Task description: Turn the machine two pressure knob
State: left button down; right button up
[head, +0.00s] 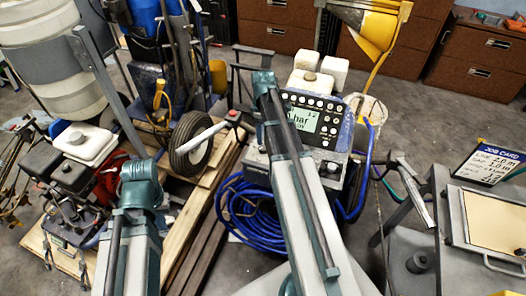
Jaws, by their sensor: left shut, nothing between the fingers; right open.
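A blue-framed machine (353,128) stands right of centre, with a control panel, rows of round buttons and a pale screen (304,117) reading "bar", its left part covered by my arm. A small dark knob (333,168) sits low on its front, beneath the screen; its setting is too small to read. I cannot tell from any label which machine is number two. My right arm crosses in front of the panel's left side. My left arm is lower left, beside the wheeled machine. I make out neither gripper; both arms' far ends are hidden or out of view.
A coil of blue hose (246,211) lies below the panel. A grey bench (456,240) and job card (487,162) are at right. Brown cabinets (281,24) line the back.

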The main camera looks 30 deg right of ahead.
aim_at(263, 147)
notch_tip(263, 147, down, 8)
jog(key=b, duration=0.6)
jog(key=shift+r, duration=0.25)
grip_shut()
